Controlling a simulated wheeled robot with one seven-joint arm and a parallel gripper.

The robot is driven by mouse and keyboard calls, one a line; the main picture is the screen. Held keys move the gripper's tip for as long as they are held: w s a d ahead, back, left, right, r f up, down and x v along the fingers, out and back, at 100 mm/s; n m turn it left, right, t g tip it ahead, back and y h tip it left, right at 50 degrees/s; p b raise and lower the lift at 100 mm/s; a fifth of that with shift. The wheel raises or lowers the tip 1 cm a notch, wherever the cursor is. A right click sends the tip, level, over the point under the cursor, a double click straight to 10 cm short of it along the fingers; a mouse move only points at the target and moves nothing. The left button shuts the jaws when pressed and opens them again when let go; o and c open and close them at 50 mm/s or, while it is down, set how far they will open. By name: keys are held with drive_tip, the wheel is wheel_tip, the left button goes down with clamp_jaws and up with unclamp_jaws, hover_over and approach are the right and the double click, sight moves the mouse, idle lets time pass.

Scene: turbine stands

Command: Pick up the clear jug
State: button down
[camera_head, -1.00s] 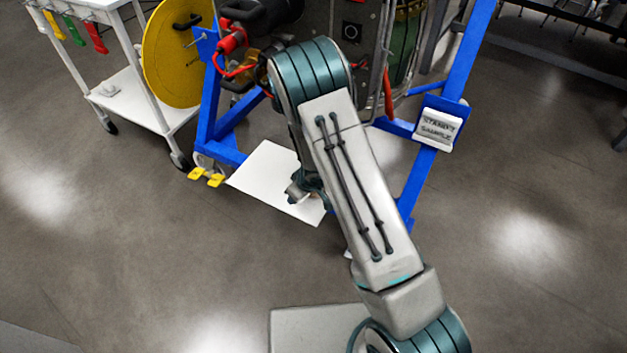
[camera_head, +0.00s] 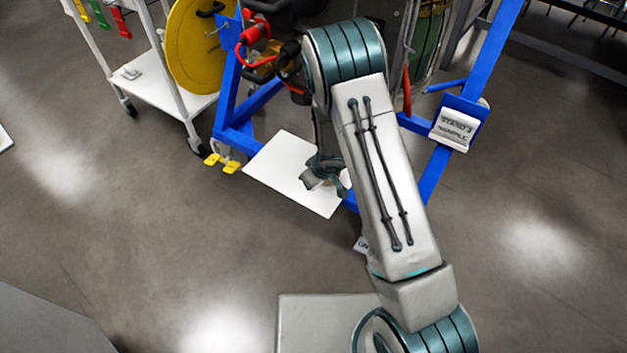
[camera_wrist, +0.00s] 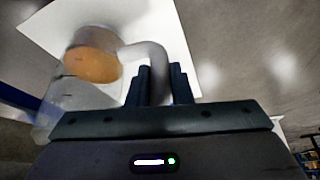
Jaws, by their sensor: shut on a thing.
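The clear jug (camera_wrist: 92,92) shows at the left of the wrist view, see-through, with a round orange-amber face. Its pale curved handle (camera_wrist: 152,58) runs to my gripper. My gripper (camera_wrist: 162,72) is shut on this handle, with the dark fingers on either side of it. In the head view my gripper (camera_head: 320,174) is partly behind my arm, over the right part of a white sheet (camera_head: 280,168). The jug is mostly hidden there. I cannot tell whether the jug touches the sheet.
A blue stand frame (camera_head: 480,60) rises behind and to the right of my arm. A yellow disc (camera_head: 190,50) and a white cart (camera_head: 160,95) stand at the back left. Yellow feet (camera_head: 222,162) lie left of the sheet. The floor at left and front right is clear.

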drive_tip(key=s+d+r, duration=0.1)
drive_tip(key=s+d, duration=1)
drive_tip(key=s, duration=0.2)
drive_tip(key=shift+s+d+b, duration=0.35)
drive_tip(key=shift+b, duration=0.1)
drive_tip(key=shift+r, duration=0.1)
idle(1.2)
